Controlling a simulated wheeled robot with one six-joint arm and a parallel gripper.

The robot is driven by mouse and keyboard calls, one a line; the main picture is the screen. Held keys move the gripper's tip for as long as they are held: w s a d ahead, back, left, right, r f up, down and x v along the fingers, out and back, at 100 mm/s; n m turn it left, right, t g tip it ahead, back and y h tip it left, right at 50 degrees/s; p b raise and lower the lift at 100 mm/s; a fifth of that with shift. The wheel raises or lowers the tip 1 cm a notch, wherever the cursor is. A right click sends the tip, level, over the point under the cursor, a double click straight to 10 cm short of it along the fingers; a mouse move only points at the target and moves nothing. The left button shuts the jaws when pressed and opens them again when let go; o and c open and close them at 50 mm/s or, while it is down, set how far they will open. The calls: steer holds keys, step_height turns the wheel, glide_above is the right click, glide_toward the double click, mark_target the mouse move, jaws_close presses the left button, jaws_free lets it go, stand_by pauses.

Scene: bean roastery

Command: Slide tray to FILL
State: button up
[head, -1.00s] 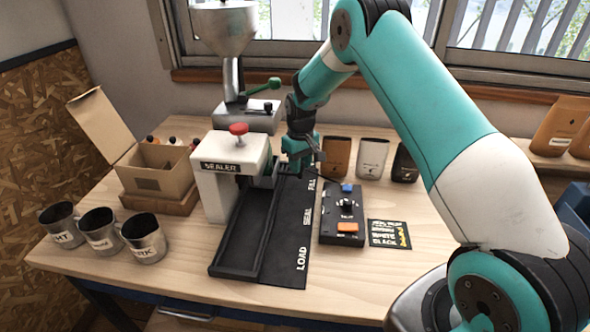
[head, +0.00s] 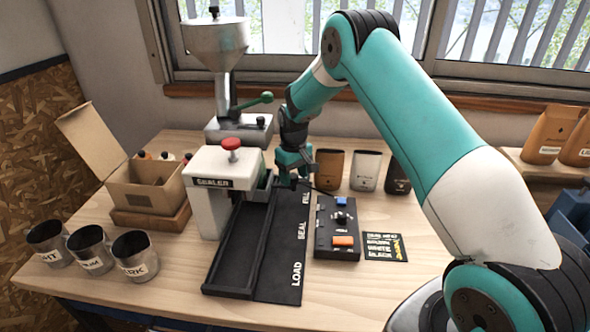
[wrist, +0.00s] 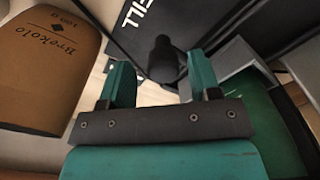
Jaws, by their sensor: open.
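A long black slide track (head: 228,291) lies on the bench, with a black strip (head: 278,262) beside it marked LOAD, SEAL and FILL from near to far. My gripper (head: 292,180) is low over the far end, by the FILL mark. In the wrist view my gripper (wrist: 160,68) has its teal fingers apart. A dark round-topped knob (wrist: 163,58) stands in the gap between them; I cannot tell whether either finger touches it. A green surface with a grey edge (wrist: 262,112) shows at the right; I cannot tell whether it is the tray. My gripper and the sealer partly hide the far end.
The white sealer (head: 210,205) with a red knob spans the track. A metal hopper (head: 216,46) stands behind. A control box (head: 337,243) and several pouches (head: 364,171) are right of the strip. Metal cups (head: 134,262) and an open carton (head: 145,190) are left.

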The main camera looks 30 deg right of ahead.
step_height(320, 180, up, 18)
steer(key=b, duration=0.3)
steer(key=shift+f, duration=0.25)
